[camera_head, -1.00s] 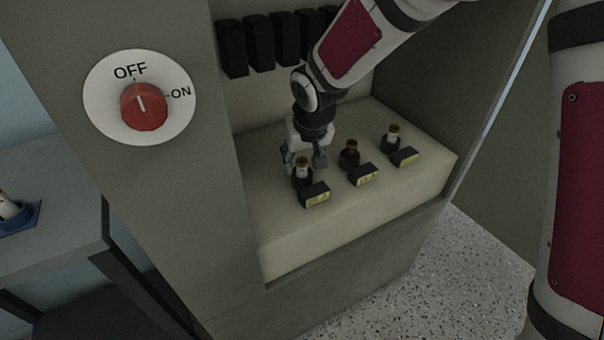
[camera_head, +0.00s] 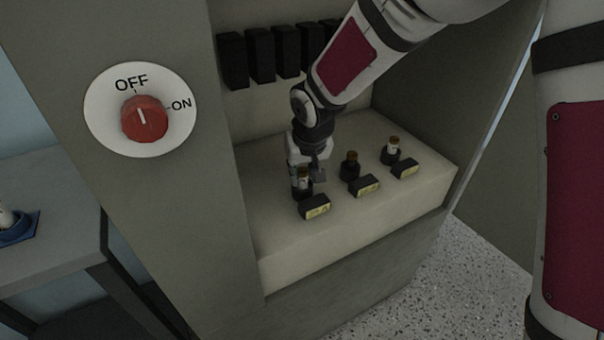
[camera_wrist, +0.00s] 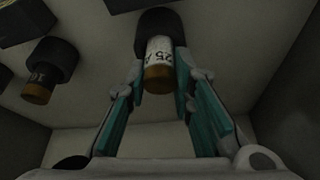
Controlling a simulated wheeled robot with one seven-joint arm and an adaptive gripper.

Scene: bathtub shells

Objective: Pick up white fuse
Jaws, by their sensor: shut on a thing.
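A white fuse (camera_wrist: 158,54) with a brown end and a printed "25" label stands upright in its black holder (camera_wrist: 158,22) in the wrist view. In the head view it is the leftmost fuse (camera_head: 303,173) on the pale ledge, partly hidden by my gripper. My gripper (camera_head: 304,176) is shut on this white fuse, with one teal-lined finger on each side, as the wrist view shows (camera_wrist: 159,75). The fuse is still seated in the holder.
A dark fuse (camera_head: 351,162) and another white fuse (camera_head: 393,146) stand in holders to the right, with small labelled black blocks (camera_head: 364,186) in front. Black boxes (camera_head: 260,55) line the back wall. Cabinet walls enclose both sides. A red switch knob (camera_head: 145,118) is on the left panel.

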